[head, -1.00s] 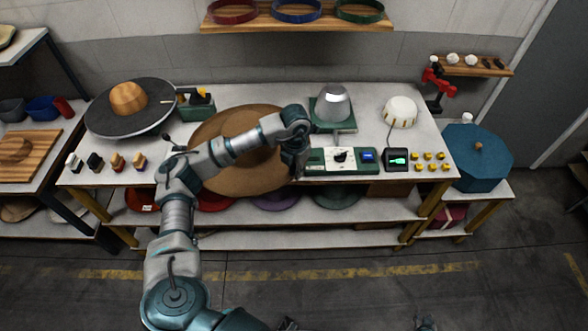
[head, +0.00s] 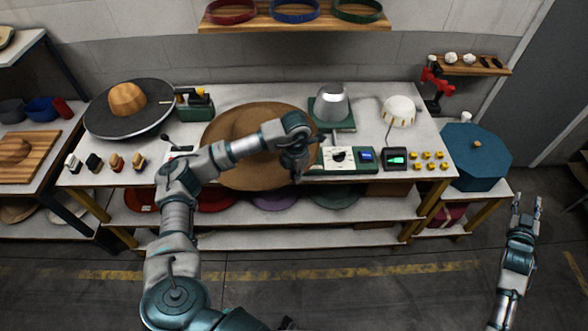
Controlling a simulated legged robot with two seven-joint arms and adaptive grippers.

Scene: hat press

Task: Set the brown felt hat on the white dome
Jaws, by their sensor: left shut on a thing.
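The brown felt hat (head: 225,135) is wide-brimmed and lies crown-up over the middle of the bench, its near brim reaching the bench's front edge. My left arm crosses in front of it and hides part of the crown. My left gripper (head: 296,176) points down and is shut on the right part of the hat's brim. Whether the hat touches the bench top is not clear. The white dome (head: 398,111) stands bare at the right of the bench, apart from the hat. My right gripper (head: 527,202) is open and empty at the far right, over the floor.
A silver metal form on a green base (head: 333,104) stands between the hat and the dome. A grey disc with a wooden block (head: 128,108) is at left, a blue octagonal box (head: 476,157) at right.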

